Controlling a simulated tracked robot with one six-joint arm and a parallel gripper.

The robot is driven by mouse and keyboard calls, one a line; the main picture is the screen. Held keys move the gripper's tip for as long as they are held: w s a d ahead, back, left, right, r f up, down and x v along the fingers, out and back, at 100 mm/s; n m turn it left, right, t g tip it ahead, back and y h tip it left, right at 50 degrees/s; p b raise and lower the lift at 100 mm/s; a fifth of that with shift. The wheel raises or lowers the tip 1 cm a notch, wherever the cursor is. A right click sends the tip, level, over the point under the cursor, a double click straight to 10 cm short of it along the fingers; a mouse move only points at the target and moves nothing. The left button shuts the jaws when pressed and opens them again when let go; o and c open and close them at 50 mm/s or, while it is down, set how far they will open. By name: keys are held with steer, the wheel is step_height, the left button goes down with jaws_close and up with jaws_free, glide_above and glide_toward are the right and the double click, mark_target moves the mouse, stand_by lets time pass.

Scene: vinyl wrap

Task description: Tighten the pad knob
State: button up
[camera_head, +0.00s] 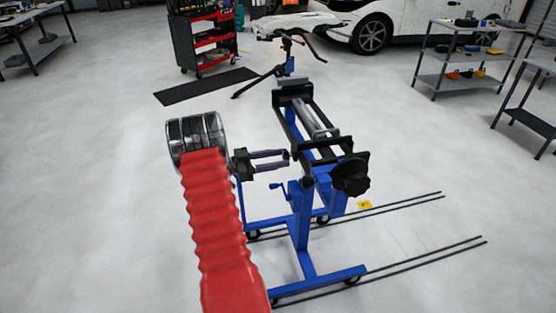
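A large black lobed knob (351,177), which looks like the pad knob, sits on the near right end of the blue and black stand (303,225). My gripper (286,158) has two purple fingers pointing right. They are apart with nothing visible between them. The fingertips are near the left side of the stand's black upper frame; I cannot tell if they touch it. The knob is to the right of my gripper and slightly lower in the picture, clearly apart from it.
A small blue crank (280,190) sticks out left of the stand below my gripper. Dark rails (420,257) lie on the floor at right. A black mat (205,87), a red tool cart (203,40), grey shelves (462,82) and a white car (400,20) stand behind. Floor at left is clear.

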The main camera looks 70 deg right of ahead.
steer(key=shift+o, duration=1.4)
steer(key=shift+r, duration=0.1)
steer(key=v, duration=1.4)
